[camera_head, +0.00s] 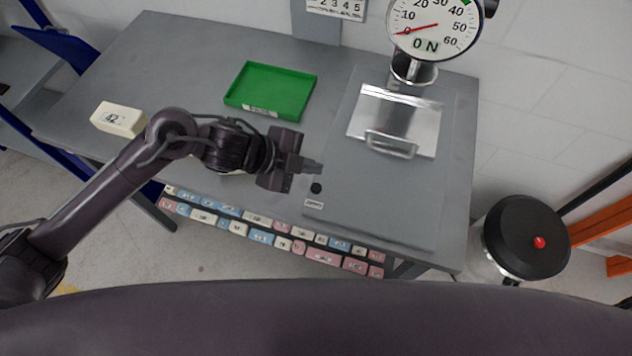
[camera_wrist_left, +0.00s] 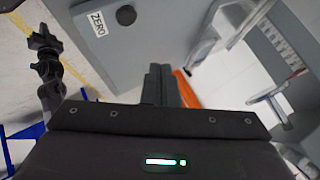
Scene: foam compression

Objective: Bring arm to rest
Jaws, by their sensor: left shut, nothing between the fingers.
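My left gripper (camera_head: 318,166) is above the front part of the grey table, near the left edge of the gauge's base plate (camera_head: 400,205). Its fingers are closed together with nothing between them. In the left wrist view the shut fingers (camera_wrist_left: 160,82) stand over the grey plate with the "ZERO" label (camera_wrist_left: 97,23). The left arm reaches in from the left, bent at the elbow. My right gripper does not show in the head view.
A foam block marked 42 (camera_head: 119,119) lies on the table at the left. A green tray (camera_head: 285,90) is behind the gripper. A metal plate with a handle (camera_head: 395,120) sits under the force gauge (camera_head: 434,28), which reads near 0. A black-lidded bin (camera_head: 525,238) stands right of the table.

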